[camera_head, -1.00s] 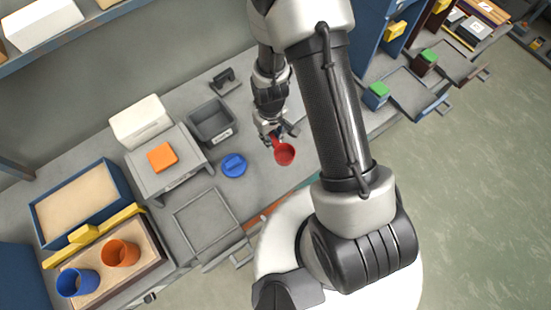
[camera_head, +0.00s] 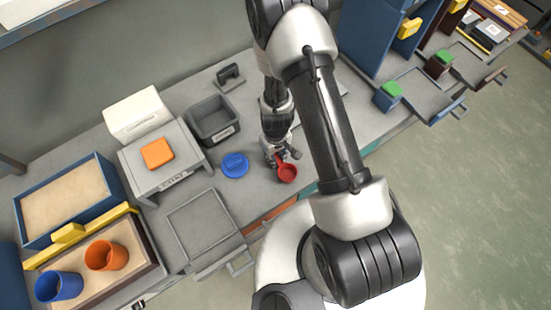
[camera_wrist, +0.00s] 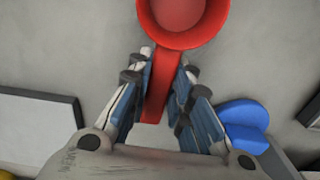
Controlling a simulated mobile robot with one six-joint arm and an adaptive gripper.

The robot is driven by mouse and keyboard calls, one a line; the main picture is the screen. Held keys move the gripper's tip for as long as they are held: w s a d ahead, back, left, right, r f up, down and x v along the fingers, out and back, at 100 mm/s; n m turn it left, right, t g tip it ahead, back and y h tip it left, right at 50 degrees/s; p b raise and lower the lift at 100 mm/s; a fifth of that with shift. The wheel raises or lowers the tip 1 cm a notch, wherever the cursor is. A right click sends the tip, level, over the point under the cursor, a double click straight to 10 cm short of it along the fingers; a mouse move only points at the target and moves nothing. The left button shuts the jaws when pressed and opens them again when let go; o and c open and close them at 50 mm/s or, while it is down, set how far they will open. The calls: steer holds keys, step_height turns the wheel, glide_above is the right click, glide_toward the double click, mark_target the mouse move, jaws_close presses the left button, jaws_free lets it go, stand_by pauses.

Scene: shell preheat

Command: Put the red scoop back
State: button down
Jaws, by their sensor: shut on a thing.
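The red scoop (camera_head: 287,173) has a round bowl and a flat handle. In the wrist view its bowl (camera_wrist: 184,18) is at the top and its handle (camera_wrist: 160,85) runs down between my fingers. My gripper (camera_wrist: 168,75) is shut on the handle. In the head view my gripper (camera_head: 276,160) is over the grey worktop, right of the blue lid-like disc (camera_head: 235,165). I cannot tell whether the scoop touches the worktop.
A dark grey open bin (camera_head: 213,122) stands left of my gripper. A grey stand (camera_head: 140,165) bears an orange block (camera_head: 157,153). A grey square tray (camera_head: 215,245) sits at the front. Blue and orange cups (camera_head: 60,287) (camera_head: 106,255) stand at left.

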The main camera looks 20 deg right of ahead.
steer(key=shift+f, duration=0.15)
steer(key=c, duration=1.5)
jaws_free()
steer(key=shift+o, duration=0.2)
